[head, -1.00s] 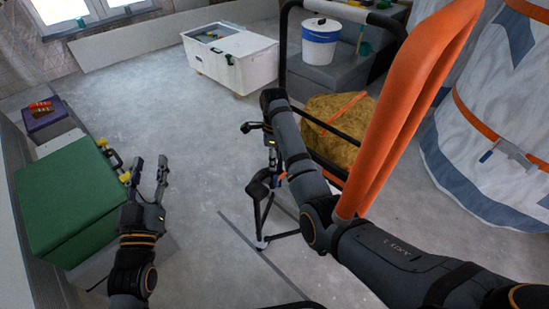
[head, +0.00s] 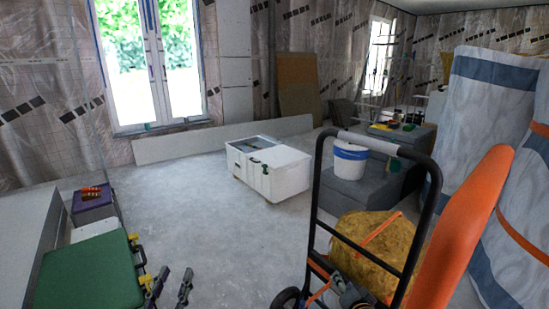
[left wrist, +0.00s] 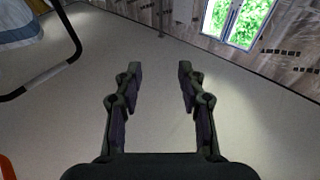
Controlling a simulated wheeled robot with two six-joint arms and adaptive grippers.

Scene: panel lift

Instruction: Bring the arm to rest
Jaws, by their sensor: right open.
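My left gripper (head: 170,284) is at the bottom left of the head view, beside the green box. Its two fingers stand apart with nothing between them. In the left wrist view the left gripper (left wrist: 157,75) is also open and empty, above bare floor. Part of my right gripper (head: 350,294) shows at the bottom of the head view, in front of the hand truck's lower part. Its fingers are hard to make out against the dark frame, and most of the right arm is out of view.
A hand truck (head: 318,190) with a black frame stands at the right, near a yellow-brown bale (head: 370,240) and an orange padded shape (head: 465,225). A green box (head: 90,275) is at the left. A white chest (head: 285,175) stands mid-floor. Clear floor (head: 210,225) lies between.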

